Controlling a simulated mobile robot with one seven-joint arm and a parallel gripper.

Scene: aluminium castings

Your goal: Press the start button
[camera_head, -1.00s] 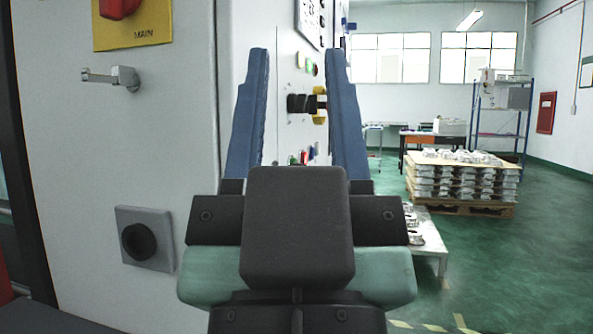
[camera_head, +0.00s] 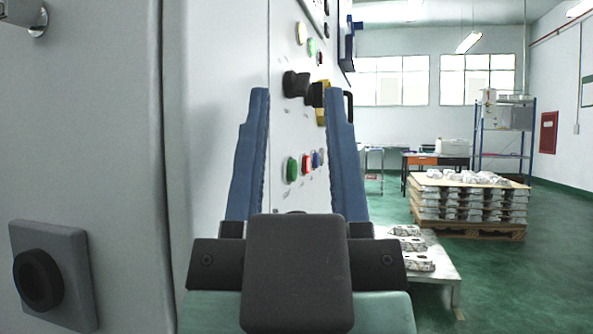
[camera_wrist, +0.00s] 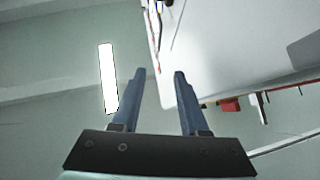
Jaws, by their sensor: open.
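A machine control panel on the grey cabinet (camera_head: 218,110) shows beyond my gripper, seen at a steep angle. A green button (camera_head: 291,169), a red button (camera_head: 306,163) and a blue button (camera_head: 316,160) form a lower row between my fingers in the picture. Another green button (camera_head: 311,47) is higher up, beside a pale one (camera_head: 301,33). No label can be read, so I cannot tell which green one is the start button. My gripper (camera_head: 297,90) is open and empty, apart from the buttons as far as I can see. It also shows open in the wrist view (camera_wrist: 160,72).
A black rotary knob (camera_head: 295,84) sticks out of the panel between the two rows. A grey block with a black round part (camera_head: 40,280) is at lower left. A low pallet with castings (camera_head: 445,265) and a stacked pallet (camera_head: 470,205) stand right. Green floor is open farther right.

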